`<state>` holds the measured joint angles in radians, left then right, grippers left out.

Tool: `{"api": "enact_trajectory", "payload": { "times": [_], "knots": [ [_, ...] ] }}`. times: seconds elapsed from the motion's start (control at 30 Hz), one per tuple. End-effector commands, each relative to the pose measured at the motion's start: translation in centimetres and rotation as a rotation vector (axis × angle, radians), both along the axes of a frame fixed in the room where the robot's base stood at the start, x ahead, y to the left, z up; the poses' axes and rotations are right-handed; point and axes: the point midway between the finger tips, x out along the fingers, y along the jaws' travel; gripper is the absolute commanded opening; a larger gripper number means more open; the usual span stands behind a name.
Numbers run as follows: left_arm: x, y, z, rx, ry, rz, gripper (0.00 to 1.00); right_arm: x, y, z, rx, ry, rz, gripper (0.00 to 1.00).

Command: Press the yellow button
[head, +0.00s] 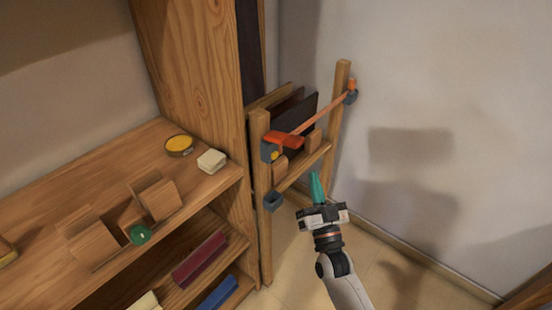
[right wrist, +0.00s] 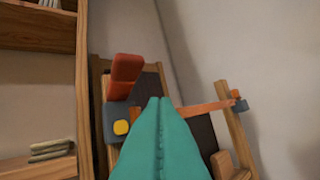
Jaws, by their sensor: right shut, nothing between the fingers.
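The small yellow button (head: 275,155) sits on the front of a blue-grey block (head: 266,150) on the left post of a wooden rack. An orange-red lever (head: 284,139) sticks out from the same block. In the right wrist view the yellow button (right wrist: 121,127) shows left of my fingers, under the raised lever (right wrist: 125,72). My right gripper (head: 315,178) has teal fingers, shut and empty. In the head view it is to the right of and a little below the button, apart from it. The fingers (right wrist: 158,102) fill the lower middle of the wrist view. My left gripper is not in view.
An orange bar (head: 322,114) crosses to the right post (head: 340,100). Dark panels stand in the rack behind. Left is a wooden shelf (head: 222,182) with a yellow round tin (head: 179,144), a cream block (head: 211,161) and a green disc (head: 140,235). The floor right of the rack is clear.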

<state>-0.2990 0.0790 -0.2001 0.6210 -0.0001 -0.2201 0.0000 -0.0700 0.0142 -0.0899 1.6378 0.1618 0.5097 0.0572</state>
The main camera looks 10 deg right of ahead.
Motion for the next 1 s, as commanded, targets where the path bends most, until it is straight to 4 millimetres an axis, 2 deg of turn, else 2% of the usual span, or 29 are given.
{"api": "enact_trajectory", "payload": {
  "times": [0.27, 0.7, 1.0],
  "knots": [
    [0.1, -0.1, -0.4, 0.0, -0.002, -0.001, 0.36, 0.6, 0.5, -0.2, 0.0, 0.001, 0.0, 0.0],
    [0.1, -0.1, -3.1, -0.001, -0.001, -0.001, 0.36, 5.2, 4.1, -0.3, 0.002, 0.002, 0.001, 0.0],
    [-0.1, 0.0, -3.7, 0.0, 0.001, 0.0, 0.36, 6.9, 5.4, -0.1, 0.0, 0.002, 0.0, 0.0]
  ]
}}
